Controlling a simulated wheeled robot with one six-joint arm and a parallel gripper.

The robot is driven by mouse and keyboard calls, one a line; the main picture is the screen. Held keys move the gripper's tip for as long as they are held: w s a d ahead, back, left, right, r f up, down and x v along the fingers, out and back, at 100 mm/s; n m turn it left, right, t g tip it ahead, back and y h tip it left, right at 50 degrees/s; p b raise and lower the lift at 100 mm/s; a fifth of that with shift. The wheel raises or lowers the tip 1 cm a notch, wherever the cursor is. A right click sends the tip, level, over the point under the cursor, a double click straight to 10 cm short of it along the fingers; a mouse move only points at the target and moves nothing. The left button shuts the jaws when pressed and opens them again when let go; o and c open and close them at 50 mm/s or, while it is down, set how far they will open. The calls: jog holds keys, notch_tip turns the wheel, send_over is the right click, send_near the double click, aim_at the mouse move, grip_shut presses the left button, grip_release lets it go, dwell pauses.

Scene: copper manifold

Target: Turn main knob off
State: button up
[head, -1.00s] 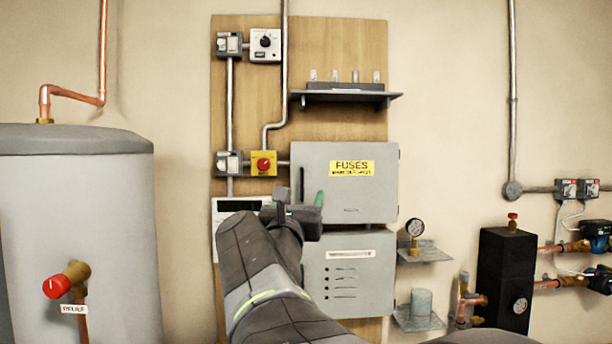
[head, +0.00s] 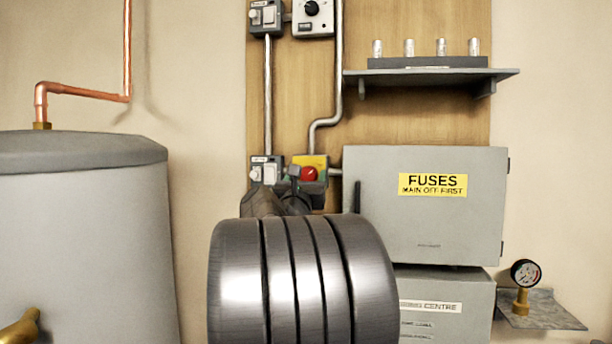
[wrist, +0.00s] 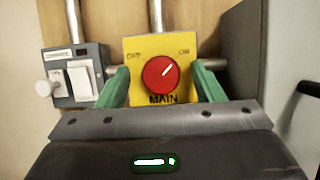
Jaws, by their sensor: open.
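The main knob (wrist: 160,75) is a red round knob on a yellow plate (wrist: 133,46) marked OFF at left, ON at right and MAIN below. Its white pointer mark points up and right, towards ON. In the head view the red knob (head: 309,173) shows just above my gripper (head: 307,183), partly hidden by it. In the wrist view my gripper (wrist: 161,82) is open, one green finger on each side of the knob, with gaps between fingers and knob. I cannot tell how far the fingertips are from the plate.
A grey switch box (wrist: 75,78) is close on the left. The grey fuse cabinet (head: 425,225) stands to the right, its dark handle (wrist: 308,87) near. Pipes run above the plate. A shelf with fuses (head: 430,75) is higher right; a tank (head: 80,230) stands left.

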jog(key=c, duration=1)
jog(key=shift+o, duration=0.2)
jog(key=shift+f, duration=0.1)
